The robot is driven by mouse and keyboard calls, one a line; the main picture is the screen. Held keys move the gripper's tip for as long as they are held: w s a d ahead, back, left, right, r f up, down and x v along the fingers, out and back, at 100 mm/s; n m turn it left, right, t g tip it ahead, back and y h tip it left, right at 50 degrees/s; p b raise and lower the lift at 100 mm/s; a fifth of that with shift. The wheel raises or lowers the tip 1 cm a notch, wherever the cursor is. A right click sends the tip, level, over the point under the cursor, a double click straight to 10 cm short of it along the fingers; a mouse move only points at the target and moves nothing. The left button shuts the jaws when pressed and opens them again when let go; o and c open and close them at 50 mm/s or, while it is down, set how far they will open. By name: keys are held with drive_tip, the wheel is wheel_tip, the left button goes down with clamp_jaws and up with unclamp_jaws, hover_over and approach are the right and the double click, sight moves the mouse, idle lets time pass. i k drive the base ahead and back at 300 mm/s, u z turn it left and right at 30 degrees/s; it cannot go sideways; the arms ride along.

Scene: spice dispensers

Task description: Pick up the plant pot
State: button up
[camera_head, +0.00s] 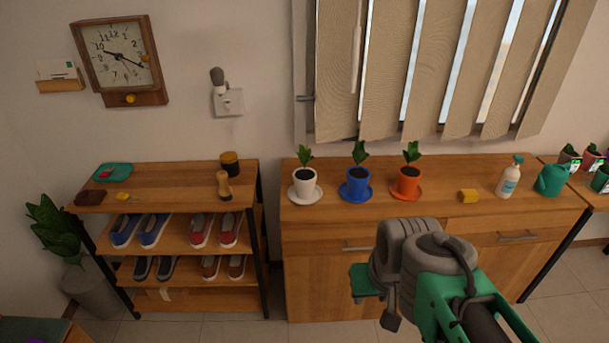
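Three small potted plants stand upright in a row on the wooden cabinet, each on a saucer of its own colour: a white pot (305,186), a blue pot (358,184) and an orange pot (405,182). Each holds dark soil and a green sprout. The task does not say which pot is meant. My gripper (376,290) is in front of the cabinet, below and nearer than the pots, touching none of them. Its green and grey parts show from behind, and the gap between its fingers is hidden.
The cabinet top (437,205) also holds a yellow sponge (468,196), a white bottle (509,178) and a teal watering can (552,180). A shoe rack (175,190) stands to the left, beside a large floor plant pot (92,290). Small pots stand far right. Blinds hang behind.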

sight(304, 178)
drive_tip(key=z, duration=1.55)
drive_tip(key=i, duration=0.95)
drive_tip(key=u, duration=3.35)
drive_tip(key=i, duration=0.45)
drive_tip(key=z, duration=0.05)
